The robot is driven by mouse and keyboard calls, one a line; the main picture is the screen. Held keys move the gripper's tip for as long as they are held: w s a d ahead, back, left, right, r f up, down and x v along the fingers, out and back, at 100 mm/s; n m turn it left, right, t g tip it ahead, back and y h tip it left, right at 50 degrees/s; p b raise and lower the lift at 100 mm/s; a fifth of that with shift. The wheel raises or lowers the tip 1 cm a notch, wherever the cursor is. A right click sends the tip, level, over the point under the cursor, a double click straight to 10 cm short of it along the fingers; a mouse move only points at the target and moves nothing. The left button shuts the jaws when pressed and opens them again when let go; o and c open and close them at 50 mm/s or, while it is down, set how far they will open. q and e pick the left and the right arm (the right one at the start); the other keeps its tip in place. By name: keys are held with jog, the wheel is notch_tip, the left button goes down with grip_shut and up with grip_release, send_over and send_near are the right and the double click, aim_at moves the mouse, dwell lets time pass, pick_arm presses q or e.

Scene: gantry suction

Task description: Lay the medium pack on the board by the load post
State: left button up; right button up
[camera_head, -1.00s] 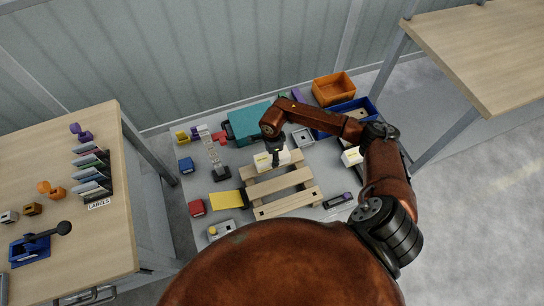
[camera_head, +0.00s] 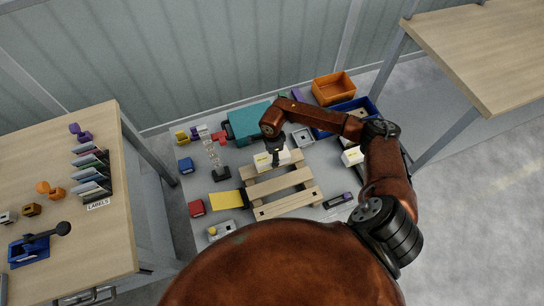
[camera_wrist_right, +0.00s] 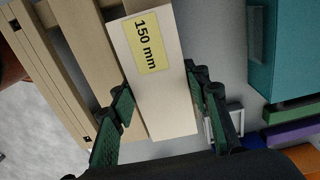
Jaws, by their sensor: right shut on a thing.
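A cream pack (camera_head: 264,160) with a yellow label is at the back slats of the wooden slatted board (camera_head: 285,205). In the right wrist view the label on the pack (camera_wrist_right: 168,112) reads "150 mm". My right gripper (camera_head: 277,154) is shut on this pack, one finger along each long side, as the right wrist view (camera_wrist_right: 160,88) shows. The pack overlaps the slats there; I cannot tell whether it rests on them. A second cream pack (camera_head: 352,157) is partly hidden beside my right arm. A clear upright post (camera_head: 214,156) on a dark foot stands left of the board. My left gripper is out of view.
A teal box (camera_head: 247,120) stands behind the board, with an orange bin (camera_head: 334,87) and a blue bin (camera_head: 367,105) at back right. A yellow plate (camera_head: 226,201) and red block (camera_head: 196,208) lie to the left. A wooden table (camera_head: 110,220) stands farther left.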

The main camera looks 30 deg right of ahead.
jog(key=shift+f+b, duration=0.65)
jog(key=shift+f, duration=0.3)
jog(key=o, duration=1.5)
jog(key=shift+o, duration=0.2)
notch_tip(320, 180, up, 12)
